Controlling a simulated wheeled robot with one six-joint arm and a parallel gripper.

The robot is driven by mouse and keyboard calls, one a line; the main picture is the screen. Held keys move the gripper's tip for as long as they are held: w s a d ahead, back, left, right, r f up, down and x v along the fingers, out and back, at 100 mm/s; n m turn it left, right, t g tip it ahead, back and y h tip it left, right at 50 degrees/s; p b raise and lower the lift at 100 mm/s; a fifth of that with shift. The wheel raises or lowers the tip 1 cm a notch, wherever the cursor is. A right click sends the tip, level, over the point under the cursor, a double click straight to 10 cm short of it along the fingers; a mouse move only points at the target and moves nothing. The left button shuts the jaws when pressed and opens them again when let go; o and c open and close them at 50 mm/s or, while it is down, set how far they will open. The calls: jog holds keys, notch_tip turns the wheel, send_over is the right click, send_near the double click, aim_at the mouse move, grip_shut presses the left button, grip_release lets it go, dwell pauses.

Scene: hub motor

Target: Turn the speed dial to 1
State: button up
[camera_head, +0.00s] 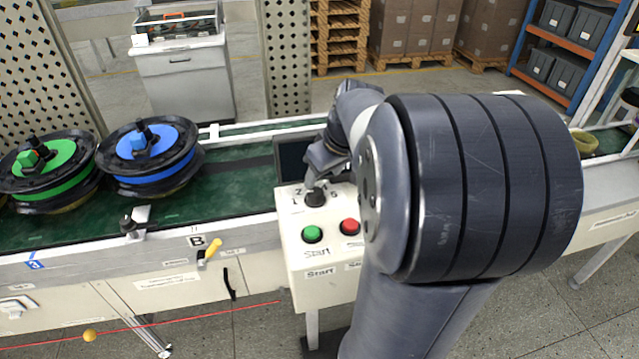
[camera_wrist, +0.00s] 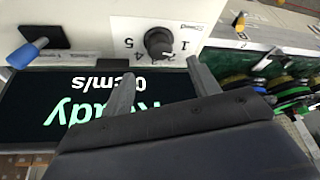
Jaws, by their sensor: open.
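The speed dial (camera_head: 314,198) is a black knob on the white control box (camera_head: 300,262), with digits around it. In the wrist view the dial (camera_wrist: 159,42) appears upside down, with 1 at its right and 5 at its left. I cannot tell which digit its pointer faces. My gripper (camera_head: 318,172) is just above and behind the dial in the head view. In the wrist view my gripper (camera_wrist: 160,70) has its two fingers spread apart, with nothing between them, and the dial lies just beyond the tips. The display (camera_wrist: 95,100) reads "Ready" and "0 cm/s".
A green button (camera_head: 312,233) and a red button (camera_head: 349,227) sit below the dial. A blue-handled lever (camera_wrist: 27,50) stands beside the display. The green conveyor (camera_head: 235,190) carries hub motors with blue (camera_head: 150,155) and green (camera_head: 45,170) rings. My arm hides the box's right side.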

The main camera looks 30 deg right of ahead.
aim_at(316, 192)
jog(key=v, duration=0.3)
jog(key=shift+w+f, duration=0.1)
jog(key=shift+f, duration=0.05)
jog(key=x, duration=1)
jog(key=shift+f, duration=0.3)
jog(key=shift+p, duration=0.3)
jog(key=shift+m, duration=0.3)
jog(key=shift+f+b, duration=0.1)
jog(key=shift+b, duration=0.3)
